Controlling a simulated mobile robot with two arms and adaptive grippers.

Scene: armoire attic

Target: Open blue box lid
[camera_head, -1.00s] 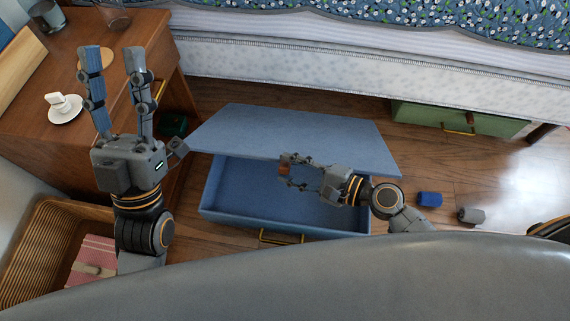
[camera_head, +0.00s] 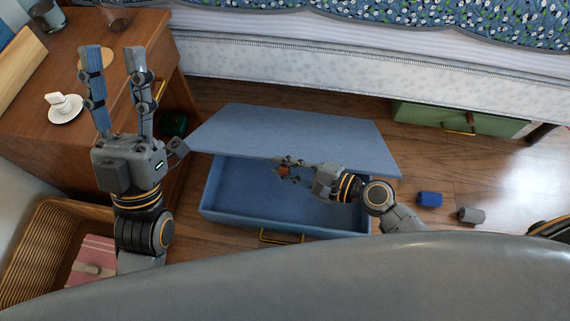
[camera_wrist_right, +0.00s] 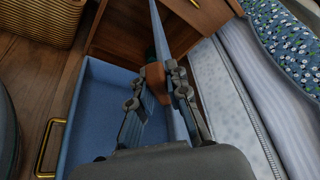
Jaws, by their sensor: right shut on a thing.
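The blue box (camera_head: 215,200) stands on the floor with its lid (camera_head: 300,135) raised, showing the blue inside; a gold handle (camera_head: 280,237) is on its near side. My right gripper (camera_head: 285,170) is over the box at the lid's near edge, shut on a small brown tab (camera_head: 284,171). The right wrist view shows the brown tab (camera_wrist_right: 155,78) between the fingers, beside the lid (camera_wrist_right: 160,35) seen edge-on. Whether the tab is fixed to the lid is partly hidden by the fingers. My left gripper (camera_head: 111,52) is open and empty, fingers up, left of the box.
A wooden nightstand (camera_head: 125,25) with a cup and saucer (camera_head: 66,108) is at upper left. A wicker basket (camera_head: 35,235) is at lower left. The bed (camera_head: 330,65) runs behind the lid. A green drawer (camera_head: 455,120) and small blue and grey objects (camera_head: 430,199) lie to the right.

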